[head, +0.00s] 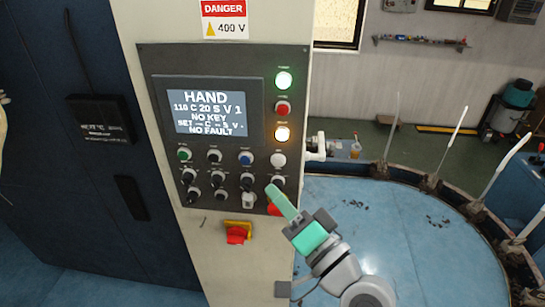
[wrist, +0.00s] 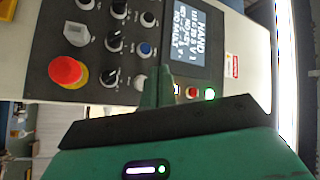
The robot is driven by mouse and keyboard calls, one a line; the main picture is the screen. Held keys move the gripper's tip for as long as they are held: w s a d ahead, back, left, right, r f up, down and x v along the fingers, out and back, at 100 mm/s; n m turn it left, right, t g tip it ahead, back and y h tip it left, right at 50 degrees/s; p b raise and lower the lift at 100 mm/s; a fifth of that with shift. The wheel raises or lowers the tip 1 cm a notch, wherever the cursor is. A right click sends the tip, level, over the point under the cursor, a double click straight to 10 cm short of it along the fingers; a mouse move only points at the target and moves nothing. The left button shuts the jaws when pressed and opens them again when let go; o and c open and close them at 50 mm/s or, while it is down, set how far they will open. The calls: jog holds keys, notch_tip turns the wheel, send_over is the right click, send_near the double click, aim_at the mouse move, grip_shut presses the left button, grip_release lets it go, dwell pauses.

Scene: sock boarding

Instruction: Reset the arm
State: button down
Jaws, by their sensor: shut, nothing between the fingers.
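My gripper (head: 274,193) is shut and empty. In the head view its green fingertips are in front of the lower right part of the control panel (head: 160,75). They overlap the red button (head: 273,209), which is partly hidden behind them. In the wrist view my closed fingers (wrist: 157,82) point at the panel beside its screen (wrist: 200,37). I cannot tell whether the tips touch the panel. The screen (head: 204,111) reads HAND, NO KEY and NO FAULT.
A green lamp (head: 284,80) and an amber lamp (head: 283,134) are lit. Several knobs and buttons fill the panel's lower half. A red and yellow switch (head: 236,233) sits below. A round blue table (head: 400,235) with upright white rods is at right.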

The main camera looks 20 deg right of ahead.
jog(key=s+a+r+n+t+h+p, duration=0.1)
jog(key=a+r+n+p, duration=0.35)
jog(key=a+r, duration=0.75)
jog(key=s+a+r+n+t+h, duration=0.2)
jog(key=s+r, duration=0.3)
jog(key=r, duration=0.3)
jog(key=s+a+r+n+t+h+p, duration=0.1)
jog(key=s+a+r+n+t+h, duration=0.1)
jog(key=s+r, duration=0.4)
notch_tip(320, 180, up, 3)
jog(key=shift+s+a+f, duration=0.1)
jog(key=shift+s+a, duration=0.05)
jog(key=shift+a, duration=0.45)
dwell(3.1)
